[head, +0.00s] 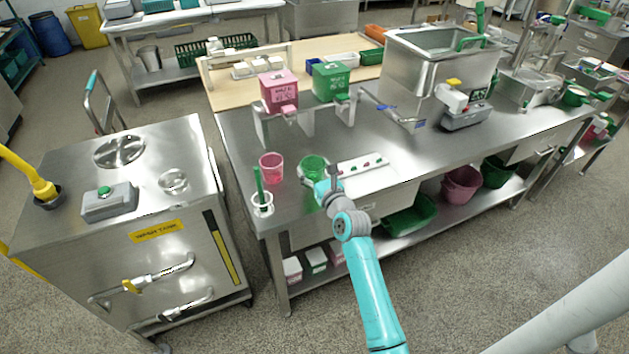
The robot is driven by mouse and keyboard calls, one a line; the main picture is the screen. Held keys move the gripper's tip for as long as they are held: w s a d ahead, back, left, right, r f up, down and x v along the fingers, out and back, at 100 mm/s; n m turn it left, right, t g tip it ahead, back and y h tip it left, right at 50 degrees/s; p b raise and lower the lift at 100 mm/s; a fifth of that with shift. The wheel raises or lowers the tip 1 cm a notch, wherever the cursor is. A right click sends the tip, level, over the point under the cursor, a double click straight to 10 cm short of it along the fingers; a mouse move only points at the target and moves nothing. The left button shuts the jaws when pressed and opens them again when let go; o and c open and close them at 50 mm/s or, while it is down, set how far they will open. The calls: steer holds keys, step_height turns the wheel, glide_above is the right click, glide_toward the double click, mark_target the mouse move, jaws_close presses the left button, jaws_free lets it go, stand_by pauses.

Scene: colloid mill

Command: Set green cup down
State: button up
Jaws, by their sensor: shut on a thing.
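The green cup (314,165) is at the front left part of the steel table (235,143), just beyond the end of my arm. My gripper (322,184) is at the cup's near side and is shut on it. The gripper's wrist hides part of the cup's lower side, so I cannot tell whether its base touches the table. A pink cup (271,166) stands upright on the table to the left of the green one.
A white holder (262,205) with a green-handled tool stands at the table's front left corner. A white strip (362,170) with small coloured pieces lies right of the cup. Behind stand a pink box (279,91) and a green box (330,82) on a raised steel stand.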

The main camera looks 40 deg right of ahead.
mark_target(314, 179)
steer(key=shift+f, duration=2)
steer(key=o, duration=1.3)
steer(key=shift+f, duration=0.1)
